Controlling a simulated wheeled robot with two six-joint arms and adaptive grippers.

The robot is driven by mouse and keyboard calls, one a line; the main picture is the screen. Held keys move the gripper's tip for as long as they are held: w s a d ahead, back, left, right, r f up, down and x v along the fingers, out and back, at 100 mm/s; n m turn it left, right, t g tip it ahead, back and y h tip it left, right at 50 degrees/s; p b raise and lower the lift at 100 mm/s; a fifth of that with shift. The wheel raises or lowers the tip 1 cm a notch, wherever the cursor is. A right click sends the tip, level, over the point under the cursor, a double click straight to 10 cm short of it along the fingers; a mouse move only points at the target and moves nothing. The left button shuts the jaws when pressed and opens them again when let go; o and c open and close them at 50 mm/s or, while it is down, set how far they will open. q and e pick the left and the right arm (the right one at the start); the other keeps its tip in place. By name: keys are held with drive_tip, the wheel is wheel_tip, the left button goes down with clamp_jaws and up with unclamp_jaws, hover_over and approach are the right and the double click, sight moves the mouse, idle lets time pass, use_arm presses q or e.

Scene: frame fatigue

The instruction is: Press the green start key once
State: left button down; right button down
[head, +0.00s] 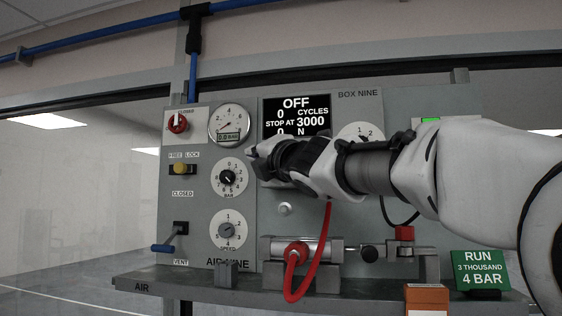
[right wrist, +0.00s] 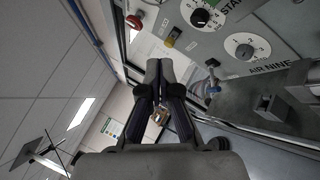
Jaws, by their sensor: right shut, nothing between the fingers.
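My right arm crosses the head view from the right. Its right gripper (head: 262,162) is shut and empty, its fingertips pointing left in front of the panel, just below the black display (head: 296,115). The display reads OFF, 0 cycles, stop at 3000. The shut fingers also show in the right wrist view (right wrist: 159,68). I cannot make out a green start key; the panel behind the gripper and forearm is partly hidden. A small green patch (head: 430,120) shows above my arm at the right, and I cannot tell what it is. My left gripper is not in view.
The left panel holds a red knob (head: 177,123), a gauge (head: 229,124), a yellow knob (head: 180,168), dials and a blue-handled lever (head: 163,247). Below, a red hose (head: 325,245) loops over the ledge (head: 150,281). A green RUN sign (head: 480,270) stands at the right.

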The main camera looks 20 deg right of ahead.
drive_tip(key=w+d+p, duration=0.5)
drive_tip(key=w, duration=0.2)
drive_tip(key=shift+w, duration=0.35)
drive_tip(key=shift+a+f, duration=0.1)
drive_tip(key=shift+f, duration=0.05)
idle(0.3)
drive_tip(key=shift+w, duration=0.1)
idle(0.9)
drive_tip(key=shift+w+d, duration=0.3)
